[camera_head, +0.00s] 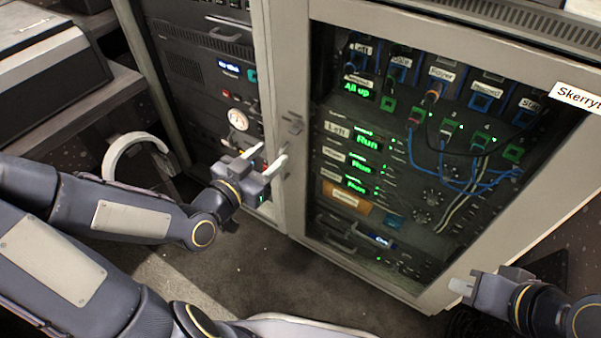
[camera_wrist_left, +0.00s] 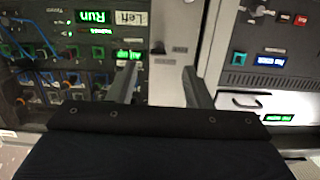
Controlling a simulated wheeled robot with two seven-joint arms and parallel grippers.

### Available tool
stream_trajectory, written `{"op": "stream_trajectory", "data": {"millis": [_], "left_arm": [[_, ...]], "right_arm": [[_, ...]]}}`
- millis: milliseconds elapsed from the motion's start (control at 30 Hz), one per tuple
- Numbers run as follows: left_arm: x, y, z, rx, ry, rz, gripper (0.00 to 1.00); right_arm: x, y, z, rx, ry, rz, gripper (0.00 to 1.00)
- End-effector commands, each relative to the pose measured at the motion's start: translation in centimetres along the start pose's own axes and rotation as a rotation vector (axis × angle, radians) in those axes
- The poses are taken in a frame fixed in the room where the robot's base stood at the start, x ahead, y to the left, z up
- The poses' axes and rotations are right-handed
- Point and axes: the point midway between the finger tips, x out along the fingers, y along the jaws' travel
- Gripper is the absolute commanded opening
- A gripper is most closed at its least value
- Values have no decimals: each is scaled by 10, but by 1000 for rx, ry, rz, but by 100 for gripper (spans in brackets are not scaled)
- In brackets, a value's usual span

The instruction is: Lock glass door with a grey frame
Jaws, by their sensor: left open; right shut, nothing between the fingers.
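The glass door (camera_head: 322,220) with a grey frame stands shut across the front of the right-hand rack, as far as I can tell. A small grey latch (camera_head: 292,124) sits on the frame's left upright; it also shows in the left wrist view (camera_wrist_left: 158,47). I cannot tell whether it is locked. My left gripper (camera_head: 268,157) is open and empty, just below and left of the latch in the head view. In the left wrist view its fingers (camera_wrist_left: 160,78) are spread with the latch beyond them, apart from it. My right gripper (camera_head: 462,285) is shut and empty near the door's lower right.
Behind the glass are labelled modules with cables and green displays (camera_head: 367,142). An open-fronted rack with a round gauge (camera_head: 238,119) stands to the left. The floor (camera_head: 235,265) in front is clear.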

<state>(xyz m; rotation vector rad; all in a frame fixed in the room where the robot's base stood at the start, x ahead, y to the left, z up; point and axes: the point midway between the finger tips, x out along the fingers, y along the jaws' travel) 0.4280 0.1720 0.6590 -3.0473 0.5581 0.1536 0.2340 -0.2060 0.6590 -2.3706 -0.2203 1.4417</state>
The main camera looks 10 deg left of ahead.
Motion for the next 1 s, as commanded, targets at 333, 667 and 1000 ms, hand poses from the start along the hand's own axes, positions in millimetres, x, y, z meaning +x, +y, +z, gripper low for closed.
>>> {"op": "stream_trajectory", "data": {"millis": [333,667,1000], "left_arm": [[22,-3,0,-23,112,-12,45],[70,-4,-5,-23,108,-13,45],[78,-4,-8,-22,105,-14,45]], "right_arm": [[22,10,11,0,1,0,0],[36,17,18,0,0,0,0],[37,17,19,0,0,0,0]]}}
